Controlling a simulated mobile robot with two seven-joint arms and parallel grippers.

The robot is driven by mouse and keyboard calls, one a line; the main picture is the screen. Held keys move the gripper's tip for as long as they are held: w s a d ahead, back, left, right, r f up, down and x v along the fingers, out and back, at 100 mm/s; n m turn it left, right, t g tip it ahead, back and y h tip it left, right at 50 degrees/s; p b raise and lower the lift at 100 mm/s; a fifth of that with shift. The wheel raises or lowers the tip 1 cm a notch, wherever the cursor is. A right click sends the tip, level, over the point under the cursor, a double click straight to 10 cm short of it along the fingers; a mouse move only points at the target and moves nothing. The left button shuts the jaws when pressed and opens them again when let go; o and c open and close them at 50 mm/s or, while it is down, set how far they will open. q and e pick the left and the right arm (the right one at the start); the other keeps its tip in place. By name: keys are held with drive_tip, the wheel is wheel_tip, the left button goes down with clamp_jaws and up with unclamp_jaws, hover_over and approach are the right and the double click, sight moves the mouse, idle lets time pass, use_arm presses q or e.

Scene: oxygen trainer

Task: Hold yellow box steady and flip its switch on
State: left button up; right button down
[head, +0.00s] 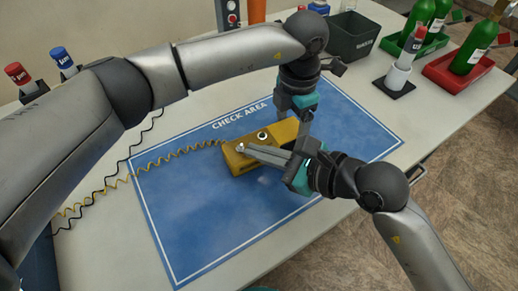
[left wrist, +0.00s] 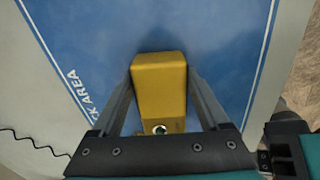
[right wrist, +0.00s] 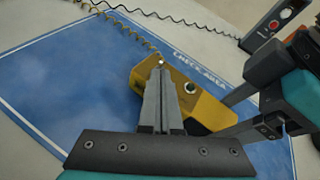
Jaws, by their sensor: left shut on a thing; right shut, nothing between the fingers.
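The yellow box (head: 275,137) lies on the blue check-area mat (head: 210,210), with a coiled cord at its left end. My left gripper (head: 296,122) is shut on the box's right part from above; the left wrist view shows one finger along each side of the box (left wrist: 158,75). My right gripper (head: 246,150) is shut and empty, its tips at the box's left end beside the small switch (head: 240,147). In the right wrist view the switch (right wrist: 160,62) shows just beyond the tips (right wrist: 159,74); contact and lever position cannot be told. A dark round socket (right wrist: 190,88) is on top.
A dark bin (head: 352,38), a white holder (head: 397,76) and red (head: 460,72) and green (head: 425,42) trays with bottles stand at the back right. Red and blue capped items (head: 62,58) stand at the left. The mat's front is clear.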

drive_tip(key=shift+w+a+r+m+g+h, duration=0.2)
drive_tip(key=shift+w+r+m+g+h, duration=0.15)
drive_tip(key=shift+g+h, duration=0.3)
idle(0.8)
drive_tip(key=shift+w+a+r+m+g+h, duration=0.3)
drive_tip(key=shift+r+g+h, duration=0.3)
drive_tip(key=shift+g, duration=0.35)
drive_tip(key=shift+w+a, duration=0.1)
drive_tip(key=shift+w, duration=0.15)
drive_tip(key=shift+w+a+r, duration=0.1)
drive_tip(key=shift+w, duration=0.05)
drive_tip(key=shift+r, duration=0.1)
drive_tip(key=shift+r, duration=0.75)
